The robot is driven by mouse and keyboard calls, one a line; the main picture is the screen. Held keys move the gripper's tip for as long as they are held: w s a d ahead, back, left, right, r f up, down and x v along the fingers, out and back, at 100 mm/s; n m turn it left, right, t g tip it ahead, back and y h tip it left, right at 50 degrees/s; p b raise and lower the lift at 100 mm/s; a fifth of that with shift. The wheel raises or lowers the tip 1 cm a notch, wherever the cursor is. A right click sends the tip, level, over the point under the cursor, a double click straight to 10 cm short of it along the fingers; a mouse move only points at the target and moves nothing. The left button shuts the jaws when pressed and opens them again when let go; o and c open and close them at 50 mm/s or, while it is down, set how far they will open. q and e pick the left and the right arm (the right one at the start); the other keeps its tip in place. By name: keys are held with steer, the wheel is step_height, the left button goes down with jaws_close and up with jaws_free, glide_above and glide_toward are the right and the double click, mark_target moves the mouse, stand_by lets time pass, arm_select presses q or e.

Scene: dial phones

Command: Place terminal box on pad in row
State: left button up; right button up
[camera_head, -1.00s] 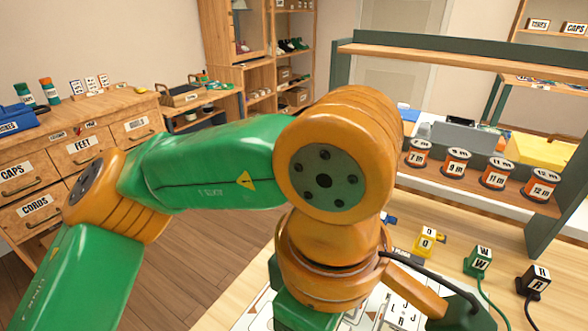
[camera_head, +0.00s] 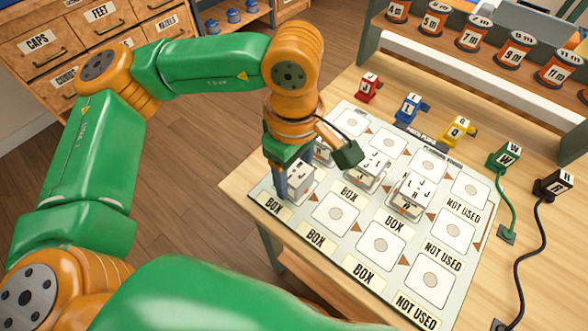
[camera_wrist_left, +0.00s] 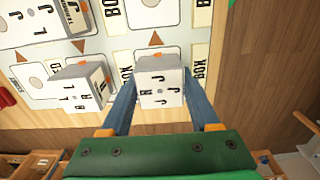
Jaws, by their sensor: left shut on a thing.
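My left gripper (camera_head: 292,180) is shut on a white and grey terminal box (camera_head: 301,183) at the left corner of the board (camera_head: 262,190). In the left wrist view the box (camera_wrist_left: 160,88) sits between the two blue fingers, its J-lettered face showing. It is over or on the end place beside a BOX label; I cannot tell whether its base touches. Other terminal boxes stand on the board: one in the middle (camera_head: 368,170), one to its right (camera_head: 411,194), and one partly hidden behind my gripper (camera_head: 324,152). Bare pads (camera_head: 336,213) lie in front. My right gripper is not in view.
Red (camera_head: 369,86), blue (camera_head: 411,107), yellow (camera_head: 457,130), green (camera_head: 504,156) and black (camera_head: 552,185) lettered plugs stand behind the board. Cables trail from the green and black ones. A shelf of labelled spools (camera_head: 475,33) stands at the back.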

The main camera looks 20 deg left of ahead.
mark_target(294, 170)
arm_select(q)
steer(key=o, duration=1.4)
steer(key=shift+r+p, duration=0.35)
steer(key=shift+p, duration=0.05)
step_height(294, 170, up, 12)
steer(key=shift+f+p, duration=0.2)
steer(key=shift+p, duration=0.3)
